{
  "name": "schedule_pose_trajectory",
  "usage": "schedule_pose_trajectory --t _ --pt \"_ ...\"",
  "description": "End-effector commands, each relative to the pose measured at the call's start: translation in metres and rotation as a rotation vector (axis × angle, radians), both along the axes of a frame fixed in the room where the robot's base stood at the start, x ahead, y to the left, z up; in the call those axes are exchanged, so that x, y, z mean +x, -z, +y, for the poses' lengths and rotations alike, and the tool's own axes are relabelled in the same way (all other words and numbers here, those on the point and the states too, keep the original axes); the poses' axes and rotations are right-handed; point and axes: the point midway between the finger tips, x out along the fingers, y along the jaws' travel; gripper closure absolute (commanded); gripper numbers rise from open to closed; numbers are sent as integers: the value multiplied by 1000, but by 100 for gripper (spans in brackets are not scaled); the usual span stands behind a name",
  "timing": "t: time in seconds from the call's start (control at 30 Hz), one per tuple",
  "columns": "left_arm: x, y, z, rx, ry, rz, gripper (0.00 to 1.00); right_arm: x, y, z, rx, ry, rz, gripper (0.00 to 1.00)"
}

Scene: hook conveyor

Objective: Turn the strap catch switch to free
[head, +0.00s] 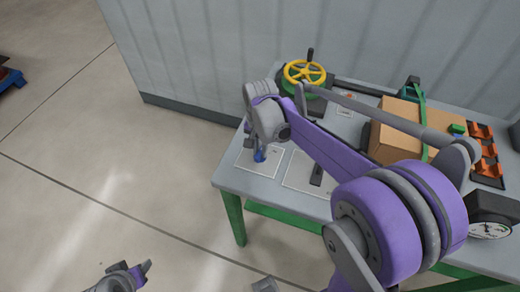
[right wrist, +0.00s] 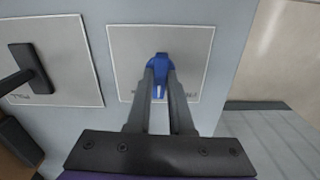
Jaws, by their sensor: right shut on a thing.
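A blue switch knob (right wrist: 160,62) stands on a pale square plate (right wrist: 190,40) at the left end of the table. In the right wrist view my right gripper (right wrist: 160,78) is shut on this knob, with a finger on each side. The knob has a white mark on it. In the head view the knob (head: 260,155) shows just below my right gripper (head: 262,148), and the arm hides part of the plate. The plate's lettering is too small to read. My left gripper (head: 138,271) is low at the left, over the floor, away from the table; its jaws are unclear.
A second plate with a black T-handle (right wrist: 28,65) lies beside the knob's plate. A yellow handwheel (head: 304,73) stands behind. A cardboard box (head: 396,128) with a green strap (head: 423,100) and orange holders (head: 484,150) are to the right. A wall closes the back.

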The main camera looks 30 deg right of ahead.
Motion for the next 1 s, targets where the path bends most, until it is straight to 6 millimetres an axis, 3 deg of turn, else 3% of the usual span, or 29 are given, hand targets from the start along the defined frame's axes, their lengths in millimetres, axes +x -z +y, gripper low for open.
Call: schedule_pose_trajectory --t 0.6,1.0 --pt "-2 6 0 0 0 3 50 1 0 0 -1 -572 -1 100" --pt "-2 8 0 0 0 3 50 1 -1 0 -2 -812 -1 100"
